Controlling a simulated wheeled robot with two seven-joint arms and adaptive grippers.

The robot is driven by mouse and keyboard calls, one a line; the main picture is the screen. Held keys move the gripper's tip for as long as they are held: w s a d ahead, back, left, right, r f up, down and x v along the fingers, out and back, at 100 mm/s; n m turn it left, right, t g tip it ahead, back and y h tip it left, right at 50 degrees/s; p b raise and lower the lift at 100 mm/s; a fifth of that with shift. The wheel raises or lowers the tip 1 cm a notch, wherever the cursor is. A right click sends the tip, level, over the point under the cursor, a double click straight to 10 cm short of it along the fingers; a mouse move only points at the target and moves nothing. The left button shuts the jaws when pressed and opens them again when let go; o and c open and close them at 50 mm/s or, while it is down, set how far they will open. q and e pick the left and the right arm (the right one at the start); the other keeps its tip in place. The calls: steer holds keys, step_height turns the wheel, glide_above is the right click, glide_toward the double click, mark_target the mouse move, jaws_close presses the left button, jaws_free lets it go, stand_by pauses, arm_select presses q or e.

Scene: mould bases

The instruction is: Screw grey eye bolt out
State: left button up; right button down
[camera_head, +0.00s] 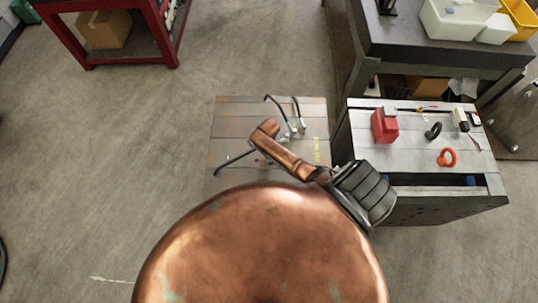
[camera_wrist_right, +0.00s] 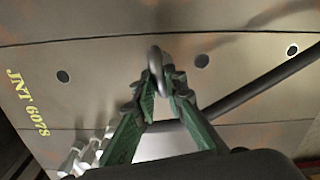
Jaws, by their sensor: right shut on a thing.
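The grey eye bolt (camera_wrist_right: 156,58) shows as a ring, seen nearly edge-on, between my right gripper's fingertips in the right wrist view. My right gripper (camera_wrist_right: 160,85), with green-lined fingers, is shut on it. The shank is hidden, so I cannot tell how deep it sits. The mould base (camera_wrist_right: 100,40) fills the background, with dark round holes and yellow lettering. In the head view the mould base (camera_head: 235,115) stands at the centre, partly covered by my copper arm; the eye bolt and right fingertips cannot be made out there. My left gripper is out of view.
Dark hoses (camera_head: 233,161) curve over the mould base; a dark bar (camera_wrist_right: 265,75) crosses the wrist view. A grey cart (camera_head: 410,155) at right carries a red block (camera_head: 384,125), a black ring (camera_head: 433,131) and an orange eye bolt (camera_head: 446,157).

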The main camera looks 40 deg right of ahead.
steer(key=shift+n, duration=0.3)
steer(key=shift+r, duration=0.15)
steer(key=shift+r, duration=2.9)
